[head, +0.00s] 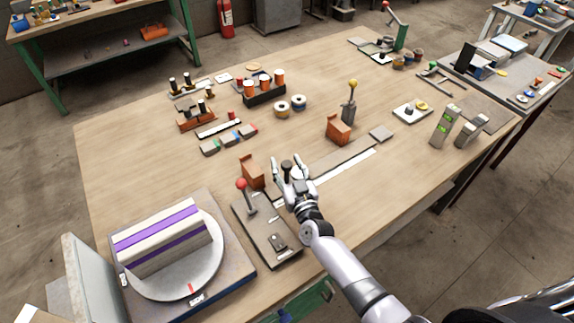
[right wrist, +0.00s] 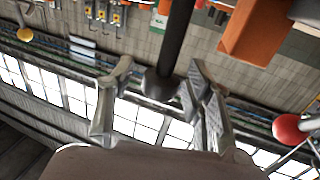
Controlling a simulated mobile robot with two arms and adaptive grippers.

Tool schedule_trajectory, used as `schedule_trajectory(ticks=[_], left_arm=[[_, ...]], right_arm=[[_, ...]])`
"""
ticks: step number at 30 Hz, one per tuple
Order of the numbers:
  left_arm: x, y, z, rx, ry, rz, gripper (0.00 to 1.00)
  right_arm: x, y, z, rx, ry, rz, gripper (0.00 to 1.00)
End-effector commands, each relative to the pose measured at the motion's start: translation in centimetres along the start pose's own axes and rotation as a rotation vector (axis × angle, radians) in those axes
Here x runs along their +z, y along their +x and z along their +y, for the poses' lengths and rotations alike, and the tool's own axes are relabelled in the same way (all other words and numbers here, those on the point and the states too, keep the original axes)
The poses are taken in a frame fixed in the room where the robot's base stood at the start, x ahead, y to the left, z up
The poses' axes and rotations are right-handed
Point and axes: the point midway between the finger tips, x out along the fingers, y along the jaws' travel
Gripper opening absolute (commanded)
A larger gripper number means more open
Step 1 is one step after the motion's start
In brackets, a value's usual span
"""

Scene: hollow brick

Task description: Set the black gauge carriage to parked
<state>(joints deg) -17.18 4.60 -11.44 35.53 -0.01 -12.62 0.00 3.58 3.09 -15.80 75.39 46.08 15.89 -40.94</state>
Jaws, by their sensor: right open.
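The black gauge carriage shows as a dark knob (head: 287,165) on a post, at the near left part of a long flat rail (head: 340,158). My right gripper (head: 289,172) is open at this knob, with its fingers on either side of it. In the right wrist view a dark post (right wrist: 176,38) with a thicker end comes in from the top, between the two open fingers (right wrist: 160,88). I cannot tell whether a finger touches it. The carriage's base is mostly hidden by the gripper. My left gripper is not in view.
An orange-brown block (head: 252,172) stands left of the gripper, and another (head: 339,130) stands farther back. A red-knobbed lever (head: 242,184) on a dark plate is close on the left. A turntable (head: 165,275) fills the near left. A yellow-knobbed lever (head: 352,84) stands behind.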

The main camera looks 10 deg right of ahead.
Motion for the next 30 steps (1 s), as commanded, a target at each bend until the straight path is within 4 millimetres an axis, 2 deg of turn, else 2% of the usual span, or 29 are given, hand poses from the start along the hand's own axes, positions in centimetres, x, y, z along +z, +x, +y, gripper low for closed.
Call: schedule_trajectory(ticks=[7, 11, 24, 30], left_arm=[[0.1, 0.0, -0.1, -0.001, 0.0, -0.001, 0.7], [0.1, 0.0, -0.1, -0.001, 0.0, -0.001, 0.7], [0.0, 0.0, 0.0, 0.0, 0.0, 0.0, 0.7], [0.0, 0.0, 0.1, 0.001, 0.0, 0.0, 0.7]], right_arm=[[0.0, -0.1, 0.0, 0.0, 0.0, 0.0, 0.47], [0.1, -1.3, 0.0, 0.0, 0.001, -0.001, 0.47], [0.1, -9.7, 0.0, 0.0, -0.001, -0.002, 0.47], [0.0, -11.7, 0.0, 0.0, -0.001, 0.0, 0.47]])
